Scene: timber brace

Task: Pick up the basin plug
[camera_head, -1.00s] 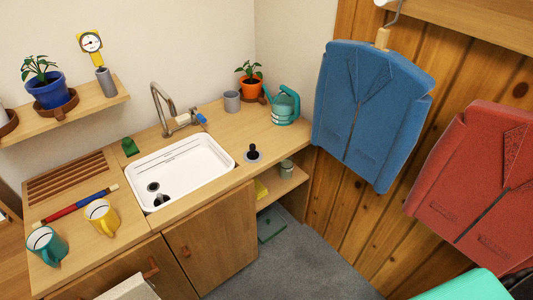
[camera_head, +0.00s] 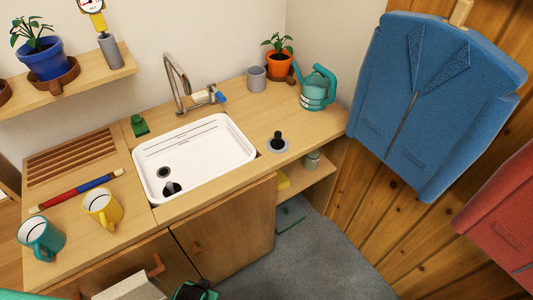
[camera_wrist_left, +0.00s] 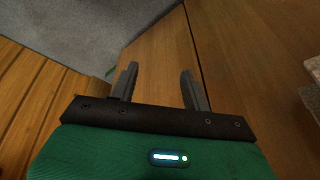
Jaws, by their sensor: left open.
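A black knob on a grey disc (camera_head: 278,144), which looks like the basin plug, stands upright on the counter right of the white sink (camera_head: 245,150). A small dark piece (camera_head: 172,188) lies in the sink beside the round drain (camera_head: 163,172); I cannot tell what it is. My left gripper (camera_wrist_left: 160,88) is open and empty in the left wrist view, in front of a cabinet door. A green and black part of mine shows at the bottom edge of the head view, well below the counter. My right gripper is not in view.
The tap (camera_head: 180,85) rises behind the sink. A grey cup (camera_head: 257,78), potted plant (camera_head: 278,55) and teal watering can (camera_head: 318,92) stand behind the knob. A blue jacket (camera_head: 430,100) hangs at the right. Yellow (camera_head: 102,208) and teal (camera_head: 40,238) mugs stand front left.

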